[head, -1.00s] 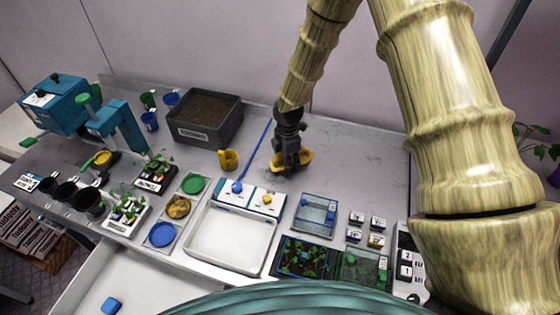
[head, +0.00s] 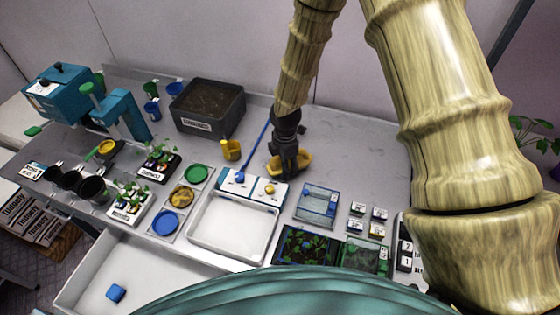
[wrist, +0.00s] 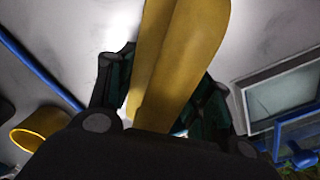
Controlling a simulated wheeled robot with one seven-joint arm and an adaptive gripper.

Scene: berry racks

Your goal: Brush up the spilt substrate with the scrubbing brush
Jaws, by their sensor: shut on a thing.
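My gripper (head: 287,167) is shut on a yellow elongated thing, which I take to be the scrubbing brush (head: 304,161), low over the back middle of the grey bench. In the wrist view the brush (wrist: 180,60) runs up between the two dark fingers; its bristles are hidden. I cannot tell whether it touches the bench. Faint dark specks show on the bench behind and to the right of the gripper; I cannot tell whether they are the spilt substrate.
A yellow cup (head: 231,150) and a blue rod (head: 257,146) are left of my gripper. A dark soil-filled tub (head: 207,126) stands farther back. White boxes (head: 254,187), a white tray (head: 232,250) and a blue clear box (head: 317,203) lie in front. The bench to the right is clear.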

